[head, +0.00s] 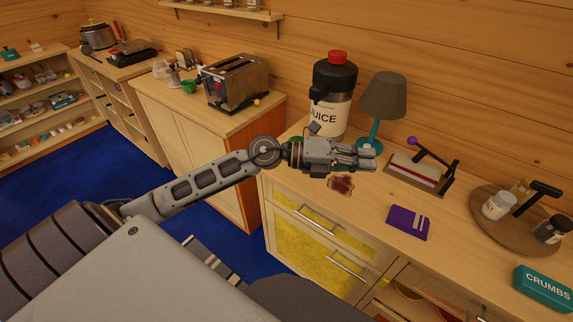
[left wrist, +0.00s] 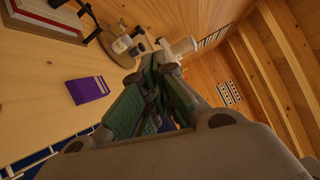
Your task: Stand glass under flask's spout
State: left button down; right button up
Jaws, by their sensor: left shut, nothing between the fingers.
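The flask (head: 333,97) is a tall cylinder with a black top, a red cap and a JUICE label. It stands at the back of the wooden counter, its dark spout facing left. My left gripper (head: 370,158) is shut and empty in front of the flask and lamp, pointing right. It hides part of the counter around the flask's foot. In the left wrist view its green-padded fingers (left wrist: 150,95) are together, with nothing held. I cannot make out a drinking glass for certain in either view. My right gripper is not in view.
A lamp (head: 382,97) stands beside the flask. A teal CRUMBS box (head: 543,288) lies at right. A toaster (head: 236,82) stands left.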

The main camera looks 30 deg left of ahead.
pick_arm(q)
jog(key=a+f+m+g+y, duration=0.45)
jog(key=a+f+y, duration=0.65)
jog(key=a, duration=0.4)
jog(key=a+n+y, duration=0.1)
jog(key=a+y, duration=0.3)
jog(key=a, duration=0.6)
jog(key=shift+s+a+r+y, duration=0.2)
jog(key=shift+s+r+y, duration=0.05)
jog(key=shift+r+y, duration=0.15)
jog(key=shift+f, duration=0.1)
